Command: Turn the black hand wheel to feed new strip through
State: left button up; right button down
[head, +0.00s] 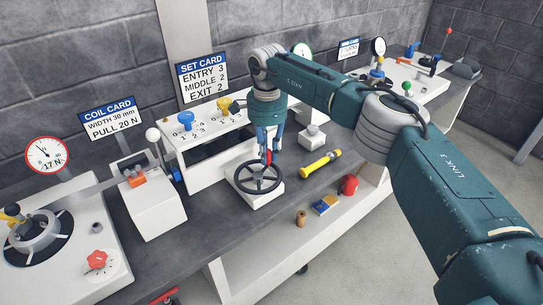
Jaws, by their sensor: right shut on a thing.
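The black hand wheel (243,188) lies nearly flat on a white block at the front of the strip feed rack. My right gripper (268,152) points down from above at the wheel's far right side. It is shut on the wheel's small red knob (268,157), which is mostly hidden between the fingers. My left gripper is not in view.
The white rack (200,165) with yellow and other knobs stands behind the wheel. A yellow flashlight-like tool (320,163) and a small white block (312,138) lie to the right. The set card (203,78) and a 17 N gauge (47,155) stand at the back.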

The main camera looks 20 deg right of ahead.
jog(key=shift+w+a+n, duration=0.25)
jog(key=shift+n, duration=0.5)
jog(key=shift+w+a+n, duration=0.2)
jog(key=shift+a+n, duration=0.1)
jog(key=shift+n, duration=0.5)
jog(key=shift+w+a+n, duration=0.25)
jog(key=shift+n, duration=0.5)
jog(key=shift+r, duration=0.1)
jog(key=c, duration=1.6)
grip_release()
jog(key=shift+c, duration=0.2)
notch_tip(320, 180, up, 12)
